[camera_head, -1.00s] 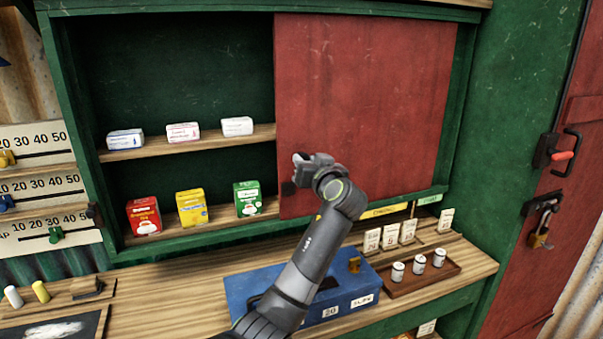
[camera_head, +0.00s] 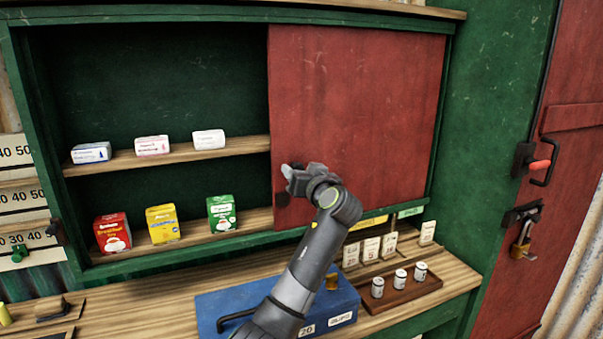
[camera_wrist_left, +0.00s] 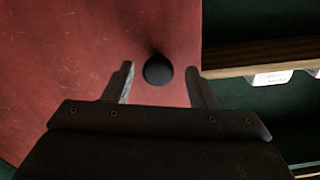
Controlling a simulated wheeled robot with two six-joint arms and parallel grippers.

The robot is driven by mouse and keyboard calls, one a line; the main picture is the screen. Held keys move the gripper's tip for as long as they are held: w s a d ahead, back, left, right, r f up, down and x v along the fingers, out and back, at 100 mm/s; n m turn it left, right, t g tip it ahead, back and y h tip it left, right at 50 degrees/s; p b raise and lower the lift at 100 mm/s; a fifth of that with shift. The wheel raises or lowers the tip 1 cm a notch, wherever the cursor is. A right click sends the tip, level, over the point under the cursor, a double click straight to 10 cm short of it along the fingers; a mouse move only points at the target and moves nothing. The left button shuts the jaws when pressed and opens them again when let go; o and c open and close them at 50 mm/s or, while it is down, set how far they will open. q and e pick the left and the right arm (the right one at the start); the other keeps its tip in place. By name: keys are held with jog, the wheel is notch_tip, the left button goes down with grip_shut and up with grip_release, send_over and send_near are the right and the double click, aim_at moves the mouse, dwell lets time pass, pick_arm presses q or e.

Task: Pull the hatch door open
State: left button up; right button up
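The hatch door (camera_head: 355,110) is a dark red panel over the right part of a green cupboard; the left part stands uncovered. A dark round knob (camera_wrist_left: 158,70) sits near its edge in the left wrist view; it also shows near the door's lower left edge in the head view (camera_head: 282,199). My left gripper (camera_head: 290,176) is at that left edge, just above the knob in the picture. In the left wrist view, its fingers (camera_wrist_left: 159,78) are apart with the knob between the tips and visible gaps beside it. Whether either finger touches is unclear. My right gripper is not in view.
Shelves hold small packets (camera_head: 152,145) and tea boxes (camera_head: 162,224) left of the door. A blue box (camera_head: 240,305) stands on the counter below my arm. A tray with white canisters (camera_head: 401,277) and number cards are right of it. A padlocked red door (camera_head: 575,140) is far right.

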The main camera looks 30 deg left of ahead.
pick_arm(q)
jog(key=b+v, duration=0.5)
jog(key=v, duration=1.2)
jog(key=shift+s, duration=0.25)
jog(key=shift+d, duration=0.15)
